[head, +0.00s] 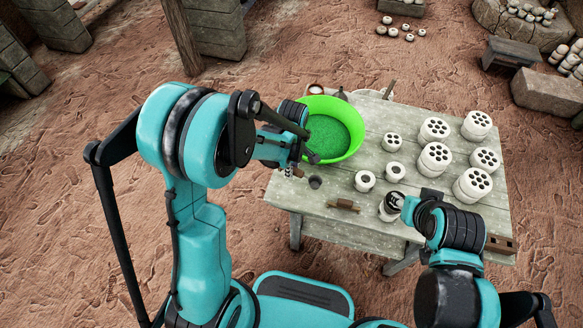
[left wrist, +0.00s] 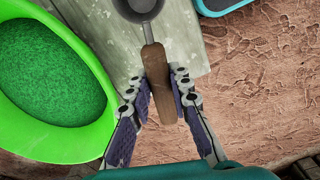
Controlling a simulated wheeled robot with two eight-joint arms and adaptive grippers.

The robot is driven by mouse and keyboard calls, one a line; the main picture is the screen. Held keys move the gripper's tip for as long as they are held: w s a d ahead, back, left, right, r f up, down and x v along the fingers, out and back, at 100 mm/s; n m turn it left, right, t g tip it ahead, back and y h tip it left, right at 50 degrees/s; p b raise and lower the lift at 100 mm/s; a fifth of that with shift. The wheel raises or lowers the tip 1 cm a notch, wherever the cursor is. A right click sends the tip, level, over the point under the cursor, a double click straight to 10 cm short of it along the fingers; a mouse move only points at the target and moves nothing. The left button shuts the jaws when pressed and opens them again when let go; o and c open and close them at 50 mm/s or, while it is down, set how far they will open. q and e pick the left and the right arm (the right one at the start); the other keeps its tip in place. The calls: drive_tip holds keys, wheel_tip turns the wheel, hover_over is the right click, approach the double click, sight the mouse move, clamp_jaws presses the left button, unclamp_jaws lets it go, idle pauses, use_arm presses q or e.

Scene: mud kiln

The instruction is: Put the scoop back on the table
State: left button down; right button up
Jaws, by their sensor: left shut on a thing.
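The scoop has a grey metal cup and a brown wooden handle (left wrist: 158,75). My left gripper (head: 296,162) is at the table's near left edge, by the green basin. In the left wrist view my left gripper (left wrist: 160,88) has its fingers on both sides of the handle, shut on it. The scoop's cup (head: 315,182) shows over the near left part of the table (head: 325,222); I cannot tell whether it touches the top. My right gripper (head: 408,208) is beside a white jar with a dark top (head: 391,205); its fingers are unclear.
The green basin (head: 354,152) of green granules stands on the table's left. Several white pots with holed tops, such as one large pot (head: 433,160), fill the right side. A small brown wooden piece (head: 343,205) lies near the front edge. Some table top between these is bare.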

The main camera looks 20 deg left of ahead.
use_arm(q)
drive_tip(key=b, duration=0.4)
hover_over(292, 187)
drive_tip(key=shift+w+f, duration=0.1)
drive_tip(key=shift+f, duration=3)
drive_tip(key=shift+f+b, duration=1)
drive_tip(key=shift+b, duration=0.1)
drive_tip(key=shift+f, duration=0.15)
drive_tip(key=c, duration=0.7)
unclamp_jaws()
drive_tip(key=shift+c, duration=0.2)
drive_tip(key=shift+r+p, duration=2)
drive_tip(key=shift+r, duration=1.1)
